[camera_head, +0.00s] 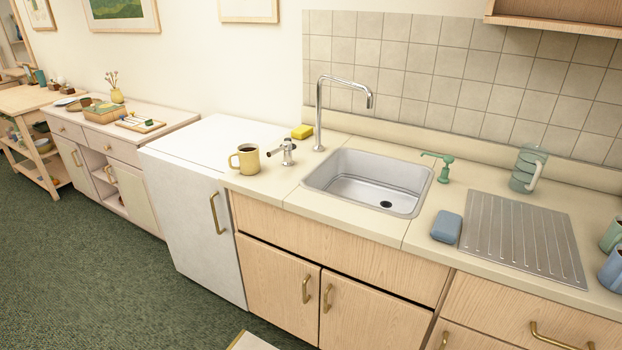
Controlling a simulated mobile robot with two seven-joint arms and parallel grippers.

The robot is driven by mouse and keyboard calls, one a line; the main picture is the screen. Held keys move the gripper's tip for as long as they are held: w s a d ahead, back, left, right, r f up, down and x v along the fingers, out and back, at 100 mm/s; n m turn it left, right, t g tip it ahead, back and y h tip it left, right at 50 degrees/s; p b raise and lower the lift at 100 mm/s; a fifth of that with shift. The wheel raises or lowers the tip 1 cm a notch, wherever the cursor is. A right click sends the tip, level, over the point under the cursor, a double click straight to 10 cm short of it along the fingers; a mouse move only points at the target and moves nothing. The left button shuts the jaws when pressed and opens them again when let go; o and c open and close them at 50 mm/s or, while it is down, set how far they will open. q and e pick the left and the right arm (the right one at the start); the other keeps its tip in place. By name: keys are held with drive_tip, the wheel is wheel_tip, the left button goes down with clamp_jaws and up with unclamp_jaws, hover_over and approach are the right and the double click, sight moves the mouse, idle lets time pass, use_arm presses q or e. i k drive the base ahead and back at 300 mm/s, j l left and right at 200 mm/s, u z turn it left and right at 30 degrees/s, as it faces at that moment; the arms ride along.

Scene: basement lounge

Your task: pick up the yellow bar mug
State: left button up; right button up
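The yellow mug (246,159) stands upright on the left end of the sink counter, close to the white fridge-like cabinet. Its handle points left, and it has something dark inside. Neither of my grippers shows in the head view.
A metal tap-like fitting (287,152) stands just right of the mug. The sink (368,181), a tall faucet (320,115) and a yellow sponge (302,132) lie farther right or behind. A blue sponge (446,226) and a ridged drainboard (524,238) are at right. The white cabinet top (215,140) is clear.

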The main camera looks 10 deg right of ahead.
sight(248, 154)
drive_tip(key=z, duration=0.2)
drive_tip(key=i+j+z, duration=0.25)
drive_tip(key=z, duration=0.15)
drive_tip(key=i+j+z, duration=0.15)
drive_tip(key=j+z, duration=0.25)
drive_tip(key=i+j, duration=0.15)
drive_tip(key=j, duration=0.2)
drive_tip(key=i+j+z, duration=0.15)
drive_tip(key=j, duration=0.15)
drive_tip(key=i+j, duration=0.1)
drive_tip(key=j, duration=0.25)
drive_tip(key=i+j+z, duration=0.15)
drive_tip(key=j, duration=0.2)
drive_tip(key=i+j, duration=0.1)
drive_tip(key=j, duration=0.25)
drive_tip(key=z, duration=0.05)
